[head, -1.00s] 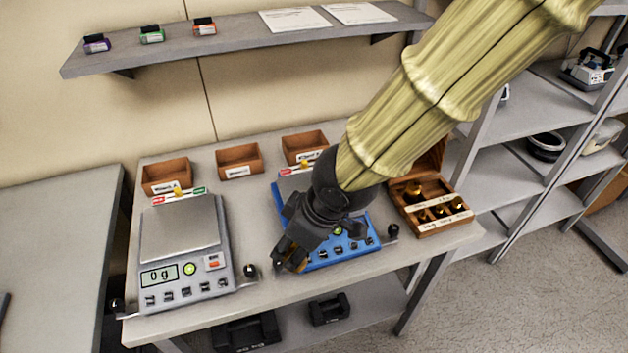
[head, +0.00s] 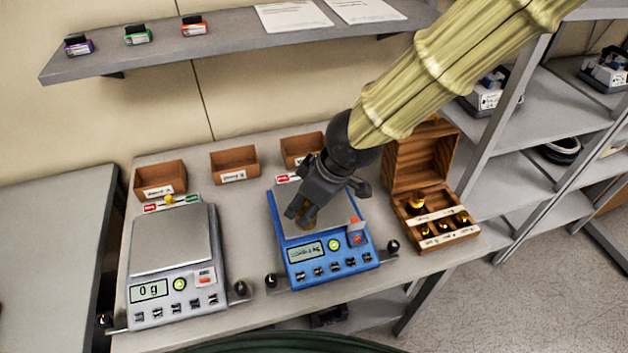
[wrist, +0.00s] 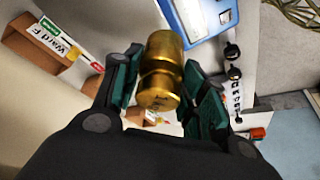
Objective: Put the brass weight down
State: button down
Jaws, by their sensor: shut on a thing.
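My gripper (head: 303,212) is shut on a brass weight (wrist: 160,70), which shows clearly between the green-padded fingers in the wrist view. In the head view the weight (head: 309,217) is partly hidden by the fingers, over the pan of the blue scale (head: 330,268). I cannot tell whether the weight touches the pan. The blue scale's display is lit, but its text is too small to read surely. The open wooden weight box (head: 440,238) stands to the right with several brass weights in it.
A grey scale (head: 178,290) reading 0 g stands at the left, its pan empty. Three small wooden bins (head: 235,164) line the back of the bench. A shelf (head: 225,45) hangs above, and a grey rack (head: 550,105) stands at the right.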

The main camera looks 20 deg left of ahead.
jog(key=shift+w+a+f+p, duration=0.2)
jog(key=shift+w+f+p, duration=0.55)
jog(key=shift+w, duration=0.75)
jog(key=shift+w+a+f+p, duration=0.25)
jog(key=shift+w+f+p, duration=0.45)
jog(key=shift+w, duration=0.8)
jog(key=shift+w+a+f+p, duration=0.2)
jog(key=shift+w+f+p, duration=0.5)
jog(key=shift+w, duration=0.8)
jog(key=shift+f, duration=0.1)
jog(key=c, duration=0.8)
grip_release()
jog(key=shift+d, duration=0.1)
jog(key=b+v, duration=0.2)
jog(key=v, duration=1)
jog(key=shift+s, duration=0.1)
